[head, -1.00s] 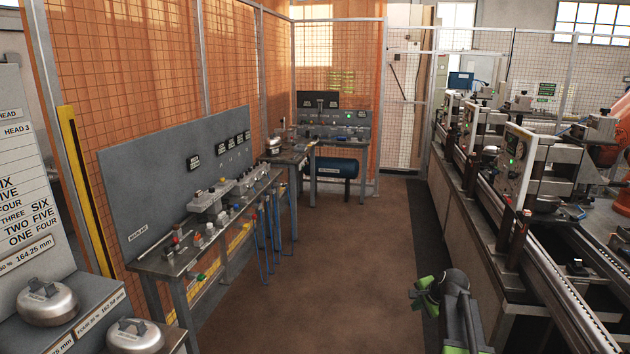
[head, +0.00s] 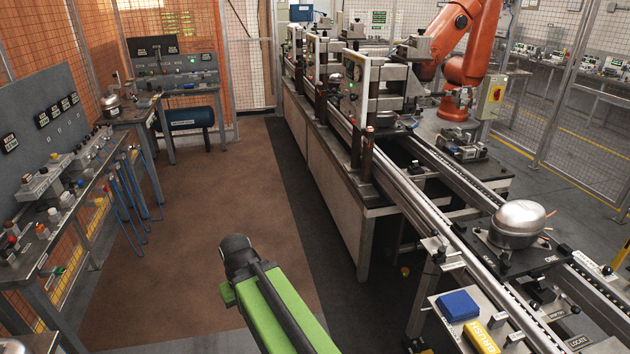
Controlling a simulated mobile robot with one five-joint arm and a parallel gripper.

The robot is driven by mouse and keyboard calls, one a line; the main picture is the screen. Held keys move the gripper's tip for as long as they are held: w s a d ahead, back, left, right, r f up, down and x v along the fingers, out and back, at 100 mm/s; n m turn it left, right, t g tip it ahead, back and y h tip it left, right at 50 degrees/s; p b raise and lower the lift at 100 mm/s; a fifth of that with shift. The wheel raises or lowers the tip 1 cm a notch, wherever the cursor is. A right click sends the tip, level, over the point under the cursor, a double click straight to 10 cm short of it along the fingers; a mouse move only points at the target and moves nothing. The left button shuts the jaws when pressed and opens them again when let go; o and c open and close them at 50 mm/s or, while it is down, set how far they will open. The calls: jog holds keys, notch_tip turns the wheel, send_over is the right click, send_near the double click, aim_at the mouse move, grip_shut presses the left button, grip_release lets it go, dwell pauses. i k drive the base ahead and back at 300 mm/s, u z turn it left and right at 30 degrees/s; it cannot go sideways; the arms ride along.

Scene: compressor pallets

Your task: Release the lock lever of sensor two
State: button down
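No fitting can be read as sensor two, and its lock lever cannot be picked out. Several small grey and white fittings (head: 63,199), some with red or orange tops, stand on the left bench (head: 66,229). Small black label plates (head: 55,111) on the panel behind are too small to read. My green arm with a black joint (head: 240,254) reaches up from the bottom centre over the floor, well right of the bench. I cannot make out my gripper's fingers.
A conveyor line (head: 402,193) with machine frames runs along the right, carrying a silver compressor (head: 518,222). A blue box (head: 458,305) lies on a metal shelf at the lower right. A back bench (head: 185,88) stands at far left. The brown floor (head: 190,190) between is clear.

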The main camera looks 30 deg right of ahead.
aim_at(434, 232)
jog(key=u, duration=0.1)
jog(key=k, duration=0.5)
jog(key=z, duration=0.8)
jog(key=i, duration=1.05)
jog(key=u, duration=1.8)
jog(key=i, duration=0.55)
jog(key=z, duration=0.05)
jog(key=k, duration=0.55)
jog(key=z, duration=0.05)
